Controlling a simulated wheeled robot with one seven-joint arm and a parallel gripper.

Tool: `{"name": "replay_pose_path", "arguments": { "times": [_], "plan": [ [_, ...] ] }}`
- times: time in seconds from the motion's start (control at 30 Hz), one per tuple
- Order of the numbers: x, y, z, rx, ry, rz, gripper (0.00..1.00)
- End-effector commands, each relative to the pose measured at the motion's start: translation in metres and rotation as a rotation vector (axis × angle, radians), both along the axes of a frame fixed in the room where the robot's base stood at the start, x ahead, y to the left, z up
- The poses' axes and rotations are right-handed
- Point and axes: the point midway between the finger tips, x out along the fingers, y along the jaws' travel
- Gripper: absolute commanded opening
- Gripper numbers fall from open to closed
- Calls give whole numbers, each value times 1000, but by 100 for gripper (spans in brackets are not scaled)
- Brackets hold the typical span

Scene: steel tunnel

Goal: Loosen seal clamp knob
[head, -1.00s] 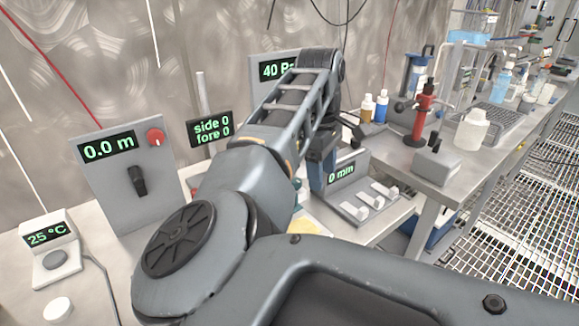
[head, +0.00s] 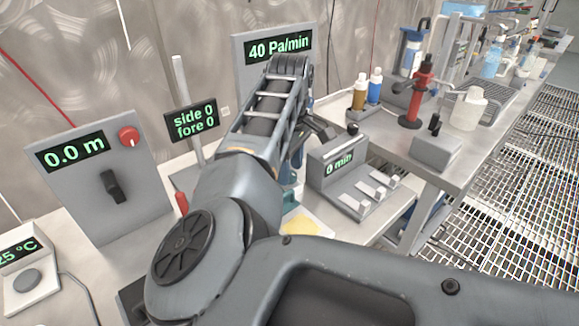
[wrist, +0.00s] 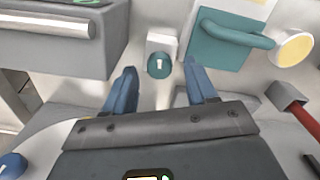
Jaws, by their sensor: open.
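A small teal knob (wrist: 158,65) with a white mark sits on a pale block in the wrist view. I take it to be the seal clamp knob. My gripper (wrist: 163,74) is open, with one blue finger to each side of the knob's near side. The fingers look apart from the knob, and I cannot tell the height gap. A teal plate with a curved handle (wrist: 235,38) lies to the right of the knob. In the head view my arm hides the knob and most of my gripper.
A grey box with a bar (wrist: 55,40) stands left of the knob. A red handle (wrist: 288,95) and a yellow disc (wrist: 296,48) are to the right.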

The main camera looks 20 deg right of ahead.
Motion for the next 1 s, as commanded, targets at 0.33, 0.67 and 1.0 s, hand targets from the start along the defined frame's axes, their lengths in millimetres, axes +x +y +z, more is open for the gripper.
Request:
{"name": "replay_pose_path", "arguments": {
  "times": [0.33, 0.67, 1.0],
  "plan": [
    [0, 0, -9, 0, 0, -1, 57],
    [0, 0, -9, 0, 0, -1, 31],
    [0, 0, -9, 0, 0, -1, 1]
  ]
}}
